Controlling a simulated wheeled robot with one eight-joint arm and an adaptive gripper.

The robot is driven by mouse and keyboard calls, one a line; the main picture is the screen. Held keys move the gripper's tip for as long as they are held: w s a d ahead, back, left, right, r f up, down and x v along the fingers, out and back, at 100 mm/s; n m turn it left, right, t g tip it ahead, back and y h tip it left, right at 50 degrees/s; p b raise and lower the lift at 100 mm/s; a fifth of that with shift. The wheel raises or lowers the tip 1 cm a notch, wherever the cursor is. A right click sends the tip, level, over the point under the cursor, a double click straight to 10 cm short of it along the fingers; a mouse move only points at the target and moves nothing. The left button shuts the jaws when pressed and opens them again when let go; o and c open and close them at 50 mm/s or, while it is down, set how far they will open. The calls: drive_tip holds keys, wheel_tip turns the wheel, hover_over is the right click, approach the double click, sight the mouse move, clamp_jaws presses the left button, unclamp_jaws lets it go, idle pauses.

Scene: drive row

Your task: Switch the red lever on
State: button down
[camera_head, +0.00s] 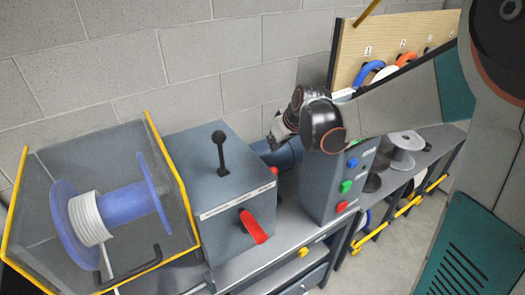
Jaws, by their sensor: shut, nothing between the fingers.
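The red lever (253,227) sits on the front face of a grey-blue box (205,170) on the bench. It slants from a pivot at its upper left down to the lower right. White label strips (235,201) run above it; their print is too small to read. My gripper (274,142) is at the end of my arm, behind and to the right of the box, above the lever and apart from it. It is small, dark and partly hidden by my wrist. It is shut and empty.
A black ball-topped lever (220,152) stands on the box. Left is a yellow-edged case (152,125) with a blue reel (125,203). Right is a button panel (335,195) with blue, green and red buttons. A numbered wooden board (350,50) stands behind my arm.

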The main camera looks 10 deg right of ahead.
drive_tip(key=w+f, duration=0.2)
drive_tip(key=w, duration=0.1)
drive_tip(key=shift+w+d+f, duration=0.15)
drive_tip(key=shift+w, duration=0.1)
drive_tip(key=b+x, duration=0.2)
drive_tip(key=x, duration=0.8)
drive_tip(key=shift+f+b, duration=0.1)
drive_tip(key=shift+b, duration=0.25)
drive_tip(key=s, duration=0.2)
drive_tip(key=s+d+f+b, duration=0.1)
drive_tip(key=shift+s, duration=0.3)
